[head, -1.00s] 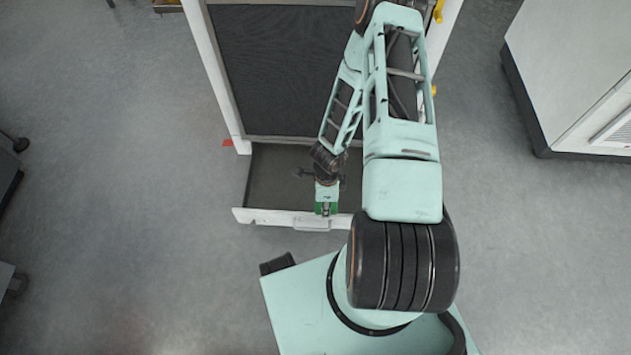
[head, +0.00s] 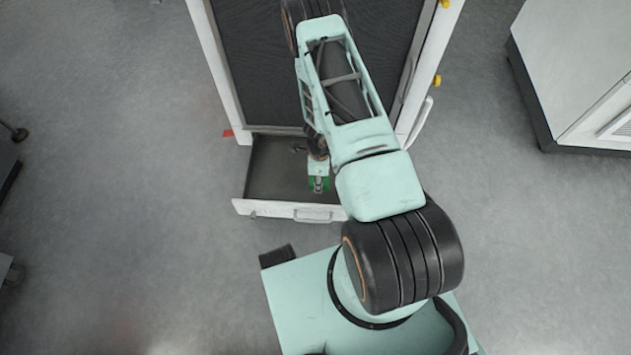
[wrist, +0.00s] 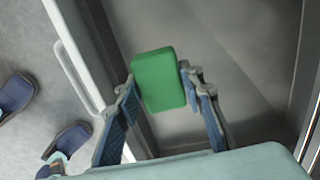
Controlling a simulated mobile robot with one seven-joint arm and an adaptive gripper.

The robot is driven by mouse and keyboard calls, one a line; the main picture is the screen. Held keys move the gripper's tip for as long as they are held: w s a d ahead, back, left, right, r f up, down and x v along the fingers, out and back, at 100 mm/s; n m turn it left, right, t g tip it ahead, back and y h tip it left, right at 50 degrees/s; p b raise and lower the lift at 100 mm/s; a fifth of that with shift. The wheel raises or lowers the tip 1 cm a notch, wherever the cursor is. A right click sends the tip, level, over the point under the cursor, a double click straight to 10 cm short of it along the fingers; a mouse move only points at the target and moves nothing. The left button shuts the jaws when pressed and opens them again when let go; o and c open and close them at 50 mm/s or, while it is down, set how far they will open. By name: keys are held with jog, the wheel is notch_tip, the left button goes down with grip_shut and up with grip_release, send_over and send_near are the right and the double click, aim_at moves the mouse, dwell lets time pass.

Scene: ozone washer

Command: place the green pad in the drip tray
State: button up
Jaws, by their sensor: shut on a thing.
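The green pad (wrist: 159,80) is a small block with rounded corners. In the wrist view it sits between the two fingertips of my gripper (wrist: 160,88), which is shut on it. In the head view the gripper (head: 318,180) points at the drip tray, and green edges of the pad (head: 327,186) show beside it. The drip tray (head: 270,178) is a pulled-out grey drawer with a white front at the foot of the washer. The pad appears over the tray's floor, just inside the front wall; its height above the floor is hard to tell.
The washer's dark mesh panel (head: 262,60) rises behind the tray, framed in white (head: 214,70). The tray's front handle (head: 313,215) faces my base. A white cabinet (head: 580,60) stands at the right.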

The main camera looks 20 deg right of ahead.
jog(key=w+f, duration=0.1)
jog(key=f, duration=0.1)
jog(key=w+f+b, duration=0.1)
jog(key=w+f, duration=0.1)
jog(key=shift+w+f+b, duration=0.2)
jog(key=shift+w+b, duration=0.05)
jog(key=shift+b, duration=0.05)
jog(key=shift+w+d+f+b, duration=0.15)
jog(key=shift+f+b, duration=0.4)
jog(key=shift+f, duration=1.1)
jog(key=shift+f, duration=0.1)
jog(key=shift+f, duration=0.15)
jog(key=o, duration=1)
jog(key=shift+r, duration=0.25)
notch_tip(320, 180, up, 12)
jog(key=p, duration=0.3)
jog(key=shift+p, duration=0.4)
